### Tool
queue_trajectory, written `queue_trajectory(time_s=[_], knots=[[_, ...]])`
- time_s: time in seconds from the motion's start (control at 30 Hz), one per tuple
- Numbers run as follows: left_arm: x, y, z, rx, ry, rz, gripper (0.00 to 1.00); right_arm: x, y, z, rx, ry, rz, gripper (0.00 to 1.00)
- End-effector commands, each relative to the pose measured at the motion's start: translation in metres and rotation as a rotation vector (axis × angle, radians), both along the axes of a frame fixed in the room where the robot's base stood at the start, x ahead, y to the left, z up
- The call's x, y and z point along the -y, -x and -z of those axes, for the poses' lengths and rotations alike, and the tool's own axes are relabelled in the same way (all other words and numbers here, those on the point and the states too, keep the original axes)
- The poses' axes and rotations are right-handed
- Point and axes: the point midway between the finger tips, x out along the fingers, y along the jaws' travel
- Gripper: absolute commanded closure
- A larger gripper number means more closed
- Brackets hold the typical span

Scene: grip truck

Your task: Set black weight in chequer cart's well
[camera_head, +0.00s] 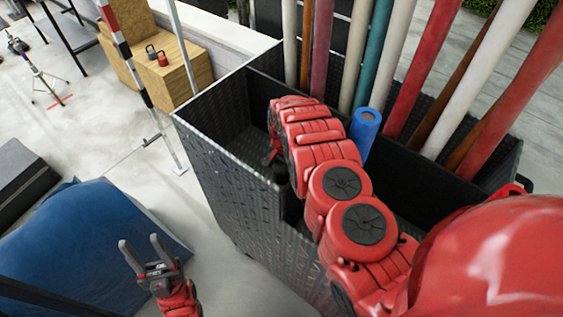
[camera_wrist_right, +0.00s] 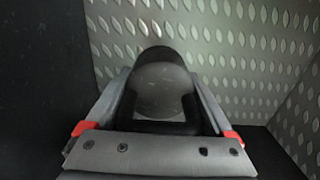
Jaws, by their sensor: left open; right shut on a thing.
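The chequer cart (camera_head: 225,165) is a dark box with diamond-patterned walls and an open top. My right arm reaches over it from the right, and its gripper (camera_head: 276,163) is low at the cart's left part, mostly hidden by the arm. In the right wrist view the gripper (camera_wrist_right: 162,98) is shut on the black weight (camera_wrist_right: 165,80), a rounded dark piece between the fingers. Patterned walls (camera_wrist_right: 245,50) rise close around it. I cannot tell whether the weight touches the floor. My left gripper (camera_head: 150,262) is open and empty, outside the cart at lower left.
A wooden block (camera_head: 185,75) with small black and red weights (camera_head: 158,56) is behind left. A blue covered shape (camera_head: 85,245) lies near my left gripper.

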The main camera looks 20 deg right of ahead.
Motion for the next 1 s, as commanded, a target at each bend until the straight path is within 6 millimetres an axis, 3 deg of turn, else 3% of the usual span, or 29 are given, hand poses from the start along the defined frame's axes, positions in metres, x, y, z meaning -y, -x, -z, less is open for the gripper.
queue_trajectory(time_s=[0.57,0.8,1.0], knots=[[0.0,0.0,-0.01,0.0,0.0,0.0,0.5,0.001,-0.002,0.021,0.007,0.001,0.001,1.0],[0.0,0.0,-0.004,0.0,0.0,0.0,0.5,0.002,-0.003,0.042,0.007,0.003,0.002,1.0],[0.0,0.0,-0.004,0.0,0.0,0.0,0.5,0.0,-0.001,0.048,0.002,0.0,0.0,1.0]])
